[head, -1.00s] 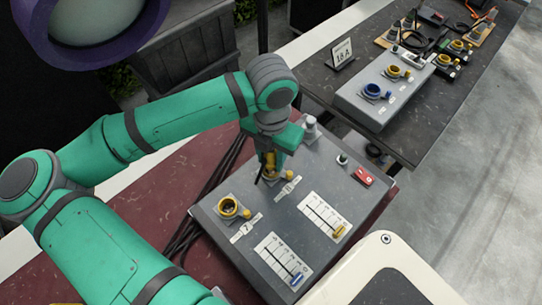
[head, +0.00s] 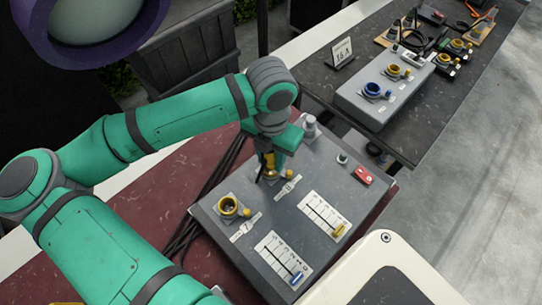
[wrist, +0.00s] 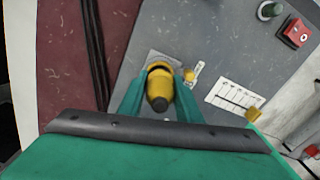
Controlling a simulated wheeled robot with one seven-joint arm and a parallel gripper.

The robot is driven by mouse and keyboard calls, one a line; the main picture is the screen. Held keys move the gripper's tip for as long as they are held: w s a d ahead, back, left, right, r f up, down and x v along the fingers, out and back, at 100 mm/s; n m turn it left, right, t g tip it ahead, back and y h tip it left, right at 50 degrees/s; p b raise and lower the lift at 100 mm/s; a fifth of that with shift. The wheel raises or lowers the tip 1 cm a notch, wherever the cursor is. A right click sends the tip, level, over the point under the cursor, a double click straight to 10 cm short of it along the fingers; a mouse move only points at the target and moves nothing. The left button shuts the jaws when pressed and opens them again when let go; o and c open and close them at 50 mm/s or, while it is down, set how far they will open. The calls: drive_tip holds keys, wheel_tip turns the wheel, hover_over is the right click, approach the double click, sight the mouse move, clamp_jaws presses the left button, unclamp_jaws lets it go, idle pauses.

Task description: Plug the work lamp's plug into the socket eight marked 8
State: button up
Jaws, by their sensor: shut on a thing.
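My gripper (head: 270,166) is shut on the yellow plug (wrist: 159,90), which has a dark cable end. The plug is lined up over the far yellow socket (wrist: 158,65) on the grey box (head: 210,222), its front end at or inside the socket's mouth. I cannot tell how deep it sits. The socket's small yellow lid (wrist: 189,75) stands open to the side. The white label (head: 288,189) beside this socket is too small to read surely. A second yellow socket (head: 229,206), with a label like a 7, is empty and nearer.
Another grey box with blue and yellow sockets (head: 385,95) stands on the far table.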

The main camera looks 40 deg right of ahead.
sight(271, 153)
drive_tip(key=shift+f, duration=0.45)
drive_tip(key=shift+r, duration=0.15)
drive_tip(key=shift+r, duration=1.85)
drive_tip(key=shift+f, duration=0.2)
drive_tip(key=shift+f, duration=0.25)
drive_tip(key=shift+f, duration=1.6)
idle(1.8)
drive_tip(key=shift+r, duration=0.1)
drive_tip(key=shift+r, duration=1.95)
